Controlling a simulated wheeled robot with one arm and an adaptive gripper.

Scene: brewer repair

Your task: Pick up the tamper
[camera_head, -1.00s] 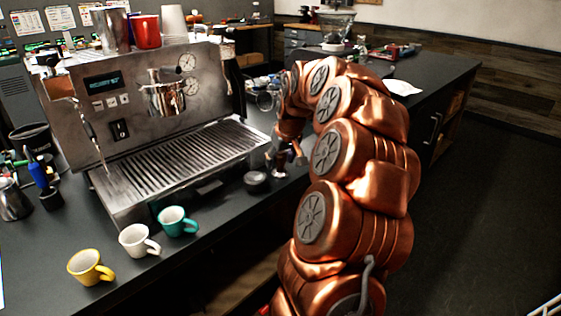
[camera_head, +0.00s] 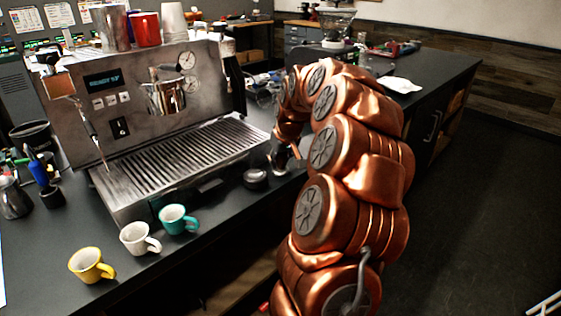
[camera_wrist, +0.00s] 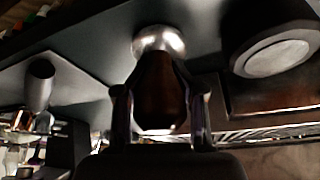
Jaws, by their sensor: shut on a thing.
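The tamper has a shiny round metal base (camera_wrist: 158,41) and a dark brown handle (camera_wrist: 160,95), seen in the wrist view. My gripper (camera_wrist: 160,100) has one finger on each side of the handle and is shut on it. In the head view the tamper (camera_head: 279,168) shows as a small metal shape at the counter's right edge, just under my gripper (camera_head: 286,152), partly hidden by my arm. Its base is at the counter, but I cannot tell if it touches.
A round dark piece (camera_head: 255,179) stands left of the tamper. The espresso machine (camera_head: 120,130) with its grated drip tray (camera_head: 185,160) is beyond. Teal (camera_head: 177,219), white (camera_head: 139,238) and yellow (camera_head: 91,265) cups stand along the front edge. Open floor lies right.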

